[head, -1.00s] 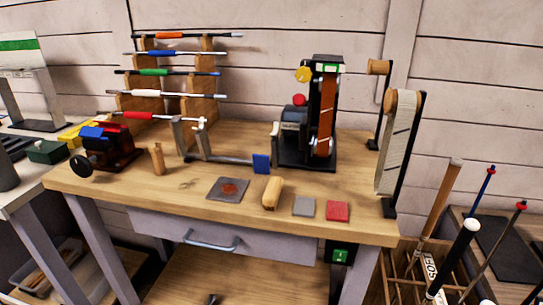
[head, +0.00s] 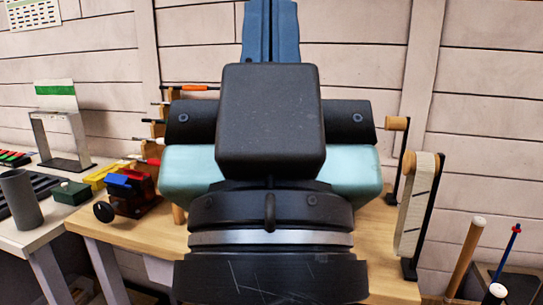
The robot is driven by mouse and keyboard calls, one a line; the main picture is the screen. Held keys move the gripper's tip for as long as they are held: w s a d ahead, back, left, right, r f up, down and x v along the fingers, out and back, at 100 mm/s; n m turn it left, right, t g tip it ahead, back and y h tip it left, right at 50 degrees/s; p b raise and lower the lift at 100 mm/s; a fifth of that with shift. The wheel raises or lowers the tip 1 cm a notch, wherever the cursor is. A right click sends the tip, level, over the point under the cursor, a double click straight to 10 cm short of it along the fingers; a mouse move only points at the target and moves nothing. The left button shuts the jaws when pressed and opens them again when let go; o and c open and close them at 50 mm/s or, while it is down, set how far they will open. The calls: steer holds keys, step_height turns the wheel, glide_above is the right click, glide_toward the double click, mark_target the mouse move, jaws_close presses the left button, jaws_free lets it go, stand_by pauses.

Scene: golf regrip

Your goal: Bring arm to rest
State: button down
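My arm now fills the middle of the head view, close to the camera and upright. It shows a black wrist with a silver band, a pale teal body and a dark block. At the top, two blue upright parts stand side by side with a dark strip between them; I take these as the end of my gripper (head: 270,32). Whether they are open or shut is unclear, and no held object shows. The arm hides the middle of the wooden workbench (head: 130,232), including the belt machine and small pads.
On the bench's left is a dark red vise (head: 133,193) with a blue top. Behind it is a club rack, mostly hidden. Clubs (head: 466,256) stand at the lower right. A grey cup (head: 20,198) is at far left.

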step_height(320, 180, up, 19)
steer(key=p, duration=1.7)
steer(key=shift+f, duration=0.15)
